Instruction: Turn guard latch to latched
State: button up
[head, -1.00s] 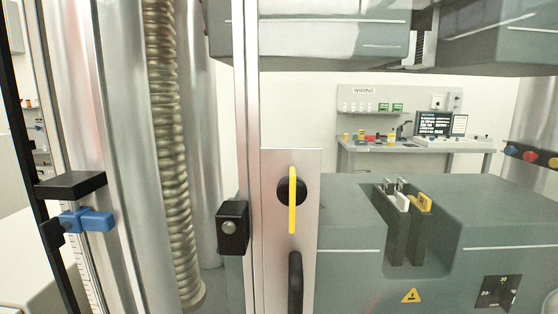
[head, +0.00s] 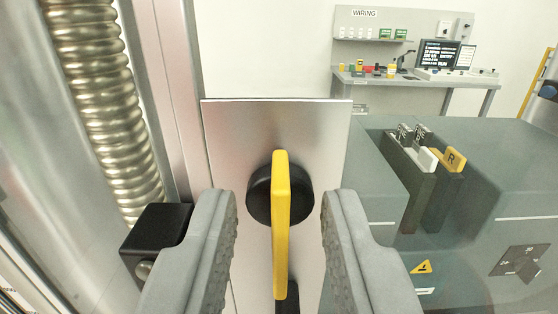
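The guard latch is a yellow handle (head: 280,225) on a round black hub (head: 258,196), mounted on a bright metal plate (head: 240,135). The handle stands upright, with its long end pointing down. My gripper (head: 280,215) is open, with one grey finger on each side of the handle. A gap shows between each finger and the handle, so neither touches it. A black block (head: 158,235) sits on the frame left of the plate, partly behind the left finger. A black pull handle (head: 291,295) shows below the latch, mostly hidden by it.
A ribbed metal column (head: 95,90) stands at the left behind the guard. Behind the clear guard is a grey machine base (head: 500,170) with slots holding white and yellow tabs (head: 456,158). A wiring bench (head: 420,82) stands far back.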

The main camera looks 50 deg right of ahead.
jog(key=shift+w+d, duration=0.3)
jog(key=shift+d, duration=0.15)
grip_shut()
